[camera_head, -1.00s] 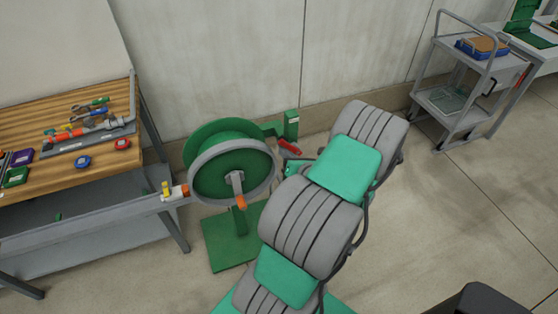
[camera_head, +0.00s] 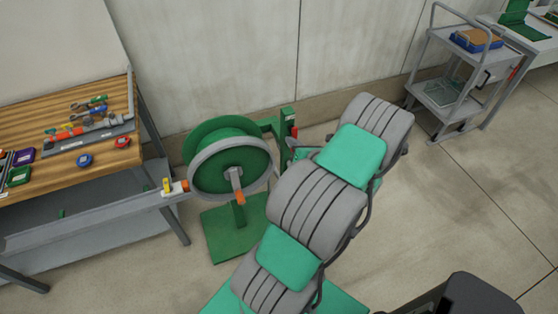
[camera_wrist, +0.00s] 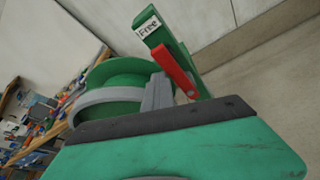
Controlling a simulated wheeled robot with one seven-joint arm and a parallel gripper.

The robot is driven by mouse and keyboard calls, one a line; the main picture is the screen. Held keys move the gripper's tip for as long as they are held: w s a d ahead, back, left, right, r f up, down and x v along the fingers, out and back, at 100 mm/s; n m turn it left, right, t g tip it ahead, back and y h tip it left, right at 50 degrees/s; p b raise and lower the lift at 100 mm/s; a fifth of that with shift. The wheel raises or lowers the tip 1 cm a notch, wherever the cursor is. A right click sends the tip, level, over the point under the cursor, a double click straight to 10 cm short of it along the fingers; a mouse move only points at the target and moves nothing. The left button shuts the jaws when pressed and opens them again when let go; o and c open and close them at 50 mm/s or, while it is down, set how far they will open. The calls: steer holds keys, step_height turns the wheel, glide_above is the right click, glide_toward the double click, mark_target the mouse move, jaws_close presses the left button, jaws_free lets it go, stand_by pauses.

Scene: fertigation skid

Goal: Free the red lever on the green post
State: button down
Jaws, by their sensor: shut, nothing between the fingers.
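The green post (camera_head: 288,130) stands behind the hose reel, against the wall. The red lever (camera_head: 295,132) shows as a small upright piece at the post's right side. In the wrist view the red lever (camera_wrist: 174,72) slants up along the post (camera_wrist: 175,42), its free end toward a white label reading "Free" (camera_wrist: 147,26) near the post's top. My gripper (camera_wrist: 159,80) is shut and empty, its grey fingers just left of the lever and close to it; I cannot tell whether they touch.
The green reel (camera_head: 230,165) with its grey rim stands left of the post on a green base plate (camera_head: 235,240). A wooden workbench (camera_head: 50,165) with tools is at the left. A grey cart (camera_head: 452,95) stands at the back right. Floor on the right is clear.

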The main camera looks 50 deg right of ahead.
steer(key=shift+s+d+r, duration=0.25)
steer(key=shift+d+r, duration=0.05)
steer(key=shift+d, duration=0.25)
steer(key=s+a+b, duration=0.1)
steer(key=s+a, duration=0.5)
steer(key=s, duration=0.1)
steer(key=shift+s+a+f, duration=0.2)
steer(key=shift+f, duration=0.05)
stand_by(0.4)
